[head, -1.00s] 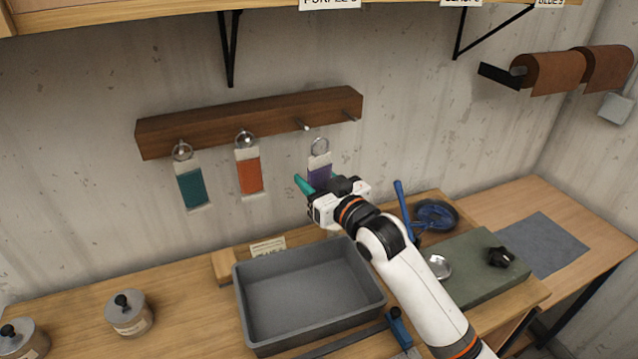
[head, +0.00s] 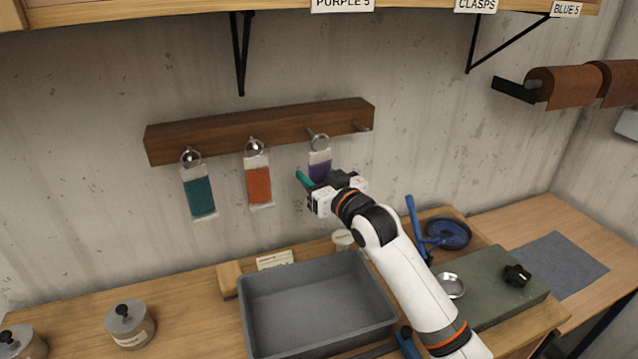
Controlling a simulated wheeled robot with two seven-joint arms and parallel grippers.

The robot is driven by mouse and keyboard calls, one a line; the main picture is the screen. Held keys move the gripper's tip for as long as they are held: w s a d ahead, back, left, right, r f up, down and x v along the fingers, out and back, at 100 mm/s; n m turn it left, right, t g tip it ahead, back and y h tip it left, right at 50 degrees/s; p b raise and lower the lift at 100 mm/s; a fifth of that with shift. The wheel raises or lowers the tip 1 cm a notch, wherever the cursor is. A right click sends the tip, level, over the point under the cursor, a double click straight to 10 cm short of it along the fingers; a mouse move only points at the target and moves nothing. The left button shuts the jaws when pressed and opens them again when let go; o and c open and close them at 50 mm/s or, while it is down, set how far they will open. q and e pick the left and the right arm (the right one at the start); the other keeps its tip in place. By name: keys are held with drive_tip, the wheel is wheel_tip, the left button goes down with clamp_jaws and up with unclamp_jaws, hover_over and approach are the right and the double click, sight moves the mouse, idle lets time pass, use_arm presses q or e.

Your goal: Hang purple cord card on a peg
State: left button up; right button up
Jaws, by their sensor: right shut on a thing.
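The purple cord card (head: 320,166) is upright in front of the wall, with its metal ring (head: 320,142) at the top. My right gripper (head: 312,184) is shut on the lower part of the card and hides its bottom. The wooden peg rail (head: 225,132) is fixed to the wall. The ring overlaps the third peg (head: 311,132) in the picture; I cannot tell whether the peg passes through it. The rightmost peg (head: 362,127) is bare. A teal card (head: 199,193) and an orange card (head: 259,184) hang on the two left pegs. My left gripper is not in view.
A grey tray (head: 246,318) stands on the bench below the rail. Lidded jars (head: 130,326) are at the left. A green slab (head: 490,300), a blue tool (head: 416,232) and a blue dish (head: 447,233) are at the right. A shelf is overhead.

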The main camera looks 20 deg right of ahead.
drive_tip(key=w, duration=0.2)
drive_tip(key=w+f+b, duration=0.1)
drive_tip(key=w, duration=0.1)
drive_tip(key=shift+w+a, duration=0.1)
drive_tip(key=shift+w, duration=0.1)
idle(0.3)
idle(0.5)
drive_tip(key=o, duration=1.1)
drive_tip(key=shift+o, duration=0.2)
drive_tip(key=shift+f, duration=0.1)
